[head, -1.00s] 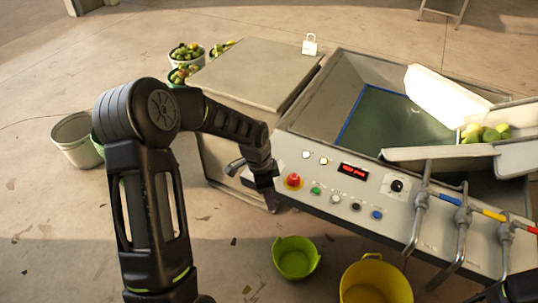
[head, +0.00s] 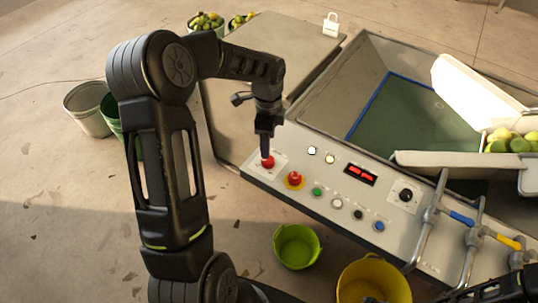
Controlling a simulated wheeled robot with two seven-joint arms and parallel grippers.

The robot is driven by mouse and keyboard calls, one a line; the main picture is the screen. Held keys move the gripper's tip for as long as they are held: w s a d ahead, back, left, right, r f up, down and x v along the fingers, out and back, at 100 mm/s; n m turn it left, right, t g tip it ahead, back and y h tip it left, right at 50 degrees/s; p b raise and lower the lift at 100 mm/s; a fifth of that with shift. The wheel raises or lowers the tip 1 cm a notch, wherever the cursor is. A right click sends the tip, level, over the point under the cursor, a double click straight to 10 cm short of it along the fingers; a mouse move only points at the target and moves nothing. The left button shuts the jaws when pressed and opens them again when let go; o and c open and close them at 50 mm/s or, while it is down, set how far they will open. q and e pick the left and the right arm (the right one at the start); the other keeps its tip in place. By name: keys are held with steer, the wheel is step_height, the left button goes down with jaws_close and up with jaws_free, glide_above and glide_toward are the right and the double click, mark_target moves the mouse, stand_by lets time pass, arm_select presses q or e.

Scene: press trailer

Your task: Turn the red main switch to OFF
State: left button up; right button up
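The red main switch (head: 267,163) is a red knob on a pale plate at the left end of the grey control panel (head: 330,180). My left gripper (head: 266,151) points down from above, with its fingertips right at the knob and partly covering it. Its fingers show as one narrow dark shape, so I cannot tell whether they grip the knob. The switch's markings are too small to read. Part of my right arm shows at the bottom right corner; its gripper is not visible.
A red emergency button (head: 294,179) on a yellow base sits close to the right of the switch. Small buttons, a lit red display (head: 360,174) and a black knob (head: 405,195) follow. Green (head: 297,247) and yellow (head: 372,283) buckets stand below the panel.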

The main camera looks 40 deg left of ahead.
mark_target(268, 161)
arm_select(q)
steer(key=shift+f+p, duration=0.65)
steer(key=shift+f, duration=3.25)
steer(key=shift+c, duration=0.6)
jaws_close()
